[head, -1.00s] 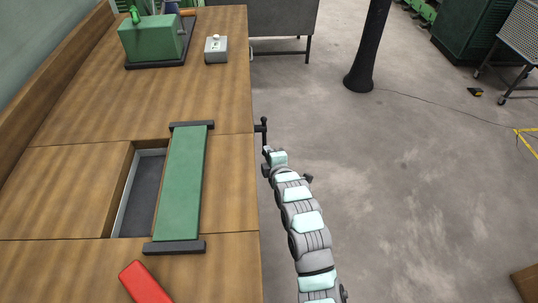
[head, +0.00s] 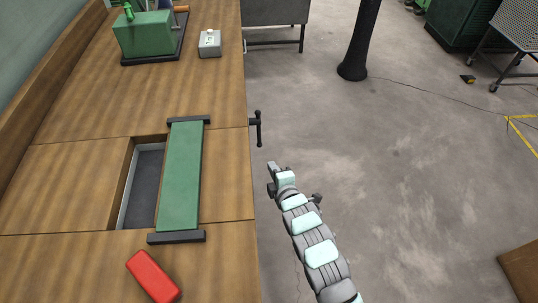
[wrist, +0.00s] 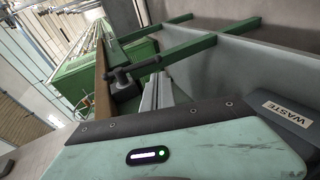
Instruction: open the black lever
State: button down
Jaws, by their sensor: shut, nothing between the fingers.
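The black lever (head: 258,128) sticks out from the right edge of the wooden workbench (head: 225,175). Its bar has a knob at the upper end. My gripper (head: 271,167) is shut and empty, beside the bench edge and below the lever in the head view, with a visible gap between them. In the wrist view, the closed fingers (wrist: 158,92) show in the middle, and a black lever-like part (wrist: 138,66) shows just beyond them to the left.
A green plank (head: 180,175) with black end bars lies beside a recess (head: 143,190) in the bench. A red block (head: 153,276) and a grey switch box (head: 209,43) are also on it. Floor to the right is clear up to the black post (head: 360,40).

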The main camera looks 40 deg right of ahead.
jog(key=shift+v, duration=1.15)
jog(key=shift+f, duration=0.15)
